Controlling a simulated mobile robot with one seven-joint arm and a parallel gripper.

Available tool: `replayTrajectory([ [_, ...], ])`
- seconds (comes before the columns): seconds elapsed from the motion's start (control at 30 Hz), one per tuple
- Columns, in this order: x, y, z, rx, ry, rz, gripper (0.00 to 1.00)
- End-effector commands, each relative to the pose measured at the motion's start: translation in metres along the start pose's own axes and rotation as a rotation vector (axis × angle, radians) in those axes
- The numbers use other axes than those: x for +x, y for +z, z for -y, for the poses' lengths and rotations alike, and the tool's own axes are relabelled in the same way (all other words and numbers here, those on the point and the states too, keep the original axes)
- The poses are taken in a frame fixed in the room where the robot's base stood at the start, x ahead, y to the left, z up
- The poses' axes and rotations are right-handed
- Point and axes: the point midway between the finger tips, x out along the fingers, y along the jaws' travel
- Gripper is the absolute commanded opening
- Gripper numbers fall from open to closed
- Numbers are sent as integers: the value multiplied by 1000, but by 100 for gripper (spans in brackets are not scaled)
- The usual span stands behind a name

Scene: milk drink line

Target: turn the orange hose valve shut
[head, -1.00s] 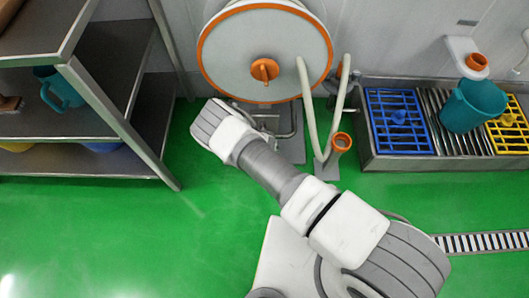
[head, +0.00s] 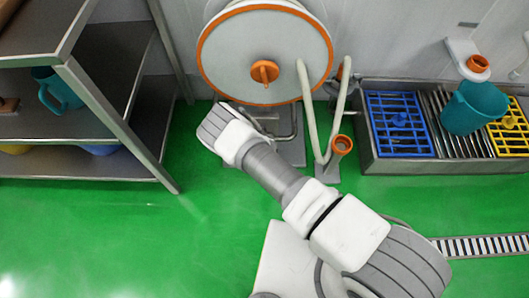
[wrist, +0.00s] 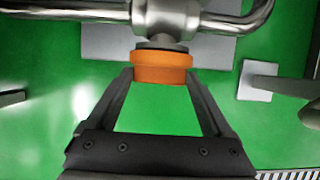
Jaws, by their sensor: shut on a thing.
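The orange hose valve (wrist: 160,68) is a round orange knob on a metal valve body (wrist: 165,18) joined to a steel pipe. It shows in the wrist view at the top middle. My gripper (wrist: 160,77) has one finger at each side of the knob and is shut on it. In the head view my arm reaches to the pipework below the hose reel, and its wrist hides both the knob and my fingers.
A large hose reel (head: 230,58) with an orange rim hangs above the pipework. Its pale hose (head: 306,100) loops down to an orange-mouthed holder (head: 341,146). A metal shelf (head: 115,165) stands left, a drain trough (head: 368,159) right. Green floor (head: 110,230) is clear at left.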

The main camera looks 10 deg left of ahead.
Motion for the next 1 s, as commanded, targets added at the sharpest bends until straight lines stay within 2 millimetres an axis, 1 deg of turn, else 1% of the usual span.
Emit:
replayTrajectory([
  [0.17, -1, 0, 2, 11, 20, 0, 29],
  [0.37, -1, 1, 6, 48, 101, -1, 29],
  [0.57, 0, 0, 11, 111, 248, -1, 29],
  [1.0, 7, -3, 21, 269, 632, 2, 29],
])
